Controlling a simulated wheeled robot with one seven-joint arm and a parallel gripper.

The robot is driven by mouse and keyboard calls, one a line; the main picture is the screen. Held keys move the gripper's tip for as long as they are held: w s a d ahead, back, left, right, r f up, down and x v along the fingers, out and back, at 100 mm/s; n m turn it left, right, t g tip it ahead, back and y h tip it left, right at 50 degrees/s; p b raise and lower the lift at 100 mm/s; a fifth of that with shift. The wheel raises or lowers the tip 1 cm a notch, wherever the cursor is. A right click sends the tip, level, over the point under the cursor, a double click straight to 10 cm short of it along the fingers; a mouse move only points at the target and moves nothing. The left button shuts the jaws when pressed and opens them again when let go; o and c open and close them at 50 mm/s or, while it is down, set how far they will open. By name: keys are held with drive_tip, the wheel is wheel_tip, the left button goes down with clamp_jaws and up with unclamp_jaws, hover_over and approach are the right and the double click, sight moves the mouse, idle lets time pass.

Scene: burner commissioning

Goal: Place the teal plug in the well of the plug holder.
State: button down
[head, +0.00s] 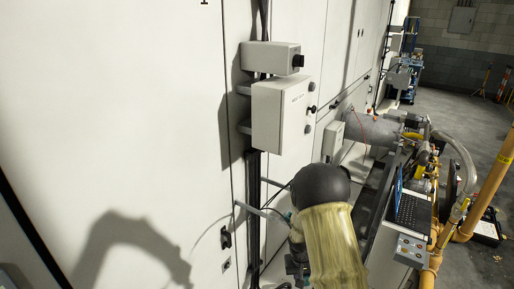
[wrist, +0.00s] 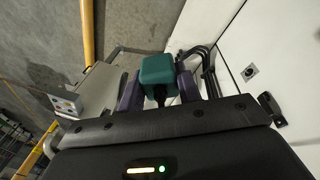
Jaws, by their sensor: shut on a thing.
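The teal plug (wrist: 158,70) is a block with rounded edges, in the middle of the wrist view. My gripper (wrist: 158,88) is shut on it, with a purple finger on either side. A dark part shows below the teal block, between the fingers. In the head view my arm hides most of the gripper, and I cannot make out the plug clearly there. I cannot make out the plug holder or its well in either view.
White cabinet panels fill the left of the head view, with grey control boxes (head: 280,115) and black cables. A laptop (head: 410,212), a small button box (head: 411,249) and yellow pipes (head: 487,190) stand at right. Grey floor is open beyond.

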drive_tip(key=s+f, duration=0.4)
drive_tip(key=f, duration=0.1)
drive_tip(key=shift+s+f, duration=0.2)
drive_tip(key=shift+f, duration=0.05)
drive_tip(key=shift+d, duration=0.1)
